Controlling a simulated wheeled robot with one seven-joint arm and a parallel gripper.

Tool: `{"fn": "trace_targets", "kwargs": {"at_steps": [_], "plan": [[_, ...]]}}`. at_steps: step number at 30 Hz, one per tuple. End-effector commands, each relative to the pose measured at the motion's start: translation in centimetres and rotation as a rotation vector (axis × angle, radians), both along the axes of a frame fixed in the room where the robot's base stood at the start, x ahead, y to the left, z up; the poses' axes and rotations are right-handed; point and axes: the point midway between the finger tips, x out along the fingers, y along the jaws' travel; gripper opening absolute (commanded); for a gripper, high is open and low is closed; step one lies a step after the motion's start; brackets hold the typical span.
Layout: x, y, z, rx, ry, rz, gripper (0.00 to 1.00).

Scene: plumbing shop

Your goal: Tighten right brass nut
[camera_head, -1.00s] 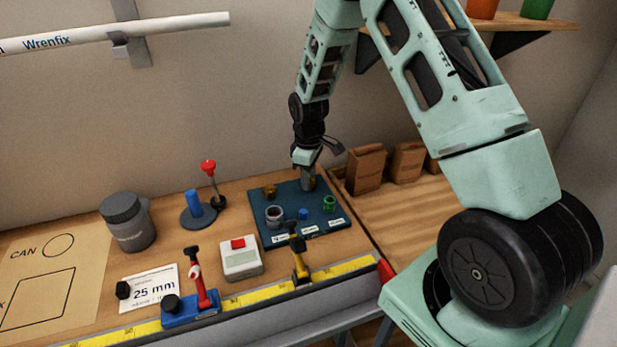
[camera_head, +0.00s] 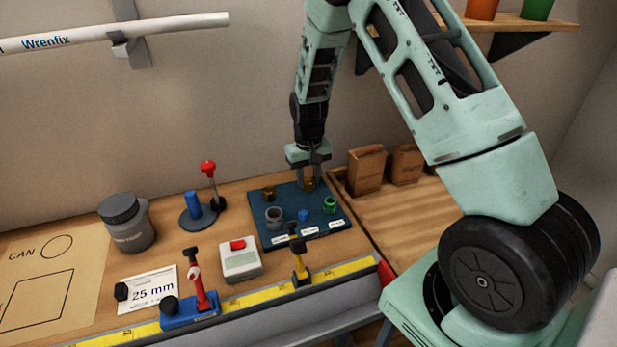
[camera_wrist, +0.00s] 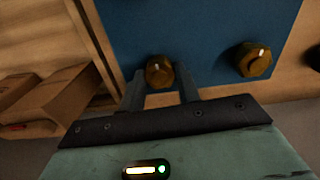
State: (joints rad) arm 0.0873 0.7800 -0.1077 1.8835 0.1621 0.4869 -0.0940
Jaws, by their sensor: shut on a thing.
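The right brass nut (camera_head: 309,184) is at the back right of the blue board (camera_head: 288,203), partly hidden by my fingers. My gripper (camera_head: 309,186) points down with its two fingers shut on this nut. In the wrist view the nut (camera_wrist: 159,72) shows between the fingertips of my gripper (camera_wrist: 160,84). The left brass nut (camera_head: 268,193) stands apart at the board's back left; it also shows in the wrist view (camera_wrist: 254,60).
A grey ring fitting (camera_head: 273,216), a blue piece (camera_head: 303,215) and a green fitting (camera_head: 329,205) sit at the board's front. Cardboard boxes (camera_head: 366,170) stand to the right. A red-topped post (camera_head: 208,168) stands to the left.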

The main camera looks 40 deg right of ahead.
Motion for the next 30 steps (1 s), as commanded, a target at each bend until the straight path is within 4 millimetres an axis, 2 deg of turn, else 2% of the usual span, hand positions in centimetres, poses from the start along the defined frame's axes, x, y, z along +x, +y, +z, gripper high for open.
{"fn": "trace_targets", "kwargs": {"at_steps": [6, 21, 22, 24, 30], "plan": [[0.10, -0.05, 0.12, -0.001, -0.003, -0.064, 0.09], [0.11, -0.06, 0.12, -0.001, -0.003, -0.085, 0.10], [0.10, -0.06, 0.12, -0.001, -0.003, -0.085, 0.35], [0.09, -0.05, 0.11, -0.001, -0.003, -0.084, 0.54], [0.04, -0.03, 0.05, 0.000, -0.002, -0.083, 0.54]]}}
